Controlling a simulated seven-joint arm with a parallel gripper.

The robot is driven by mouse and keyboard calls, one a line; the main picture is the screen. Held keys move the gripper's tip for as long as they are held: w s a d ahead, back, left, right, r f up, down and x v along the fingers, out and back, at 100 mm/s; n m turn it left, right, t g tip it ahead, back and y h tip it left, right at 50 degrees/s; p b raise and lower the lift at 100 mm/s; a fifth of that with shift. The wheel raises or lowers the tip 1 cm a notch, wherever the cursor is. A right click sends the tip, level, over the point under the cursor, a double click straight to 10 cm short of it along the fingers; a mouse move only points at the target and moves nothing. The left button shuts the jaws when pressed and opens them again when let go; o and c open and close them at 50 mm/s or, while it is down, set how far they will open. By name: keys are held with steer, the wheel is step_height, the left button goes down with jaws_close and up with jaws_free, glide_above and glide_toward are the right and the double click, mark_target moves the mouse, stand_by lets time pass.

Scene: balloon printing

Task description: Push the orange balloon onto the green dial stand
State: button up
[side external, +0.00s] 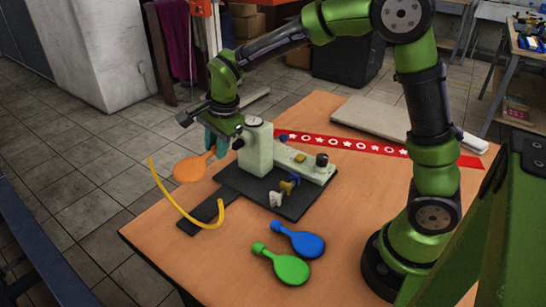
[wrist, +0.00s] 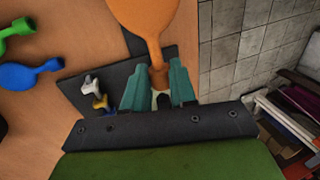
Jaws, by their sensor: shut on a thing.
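The orange balloon (side external: 189,169) is a flat paddle-like shape with a narrow neck. In the side view it hangs off to the left of the pale green dial stand (side external: 259,152), overlapping the table's far left edge in the picture. My gripper (side external: 214,143) has teal fingers and is beside the stand's left side. In the wrist view my gripper (wrist: 159,88) is shut on the neck of the orange balloon (wrist: 157,18), with the wide part pointing away. The stand is upright, with a round dial on top; I cannot tell if the neck touches it.
A dark base plate (side external: 230,180) carries the stand and small white, yellow and blue fittings. A yellow curved rod (side external: 181,207) arches over the front left. A blue balloon (side external: 306,244) and a green balloon (side external: 292,268) lie on the table's front. A red patterned strip (side external: 375,147) lies behind.

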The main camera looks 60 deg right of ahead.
steer(key=shift+f, duration=0.55)
steer(key=shift+d+f, duration=0.5)
steer(key=shift+f, duration=0.3)
steer(key=shift+d, duration=1.25)
steer(key=shift+d, duration=0.6)
steer(key=o, duration=0.9)
steer(key=shift+r, duration=0.1)
steer(key=v, duration=0.9)
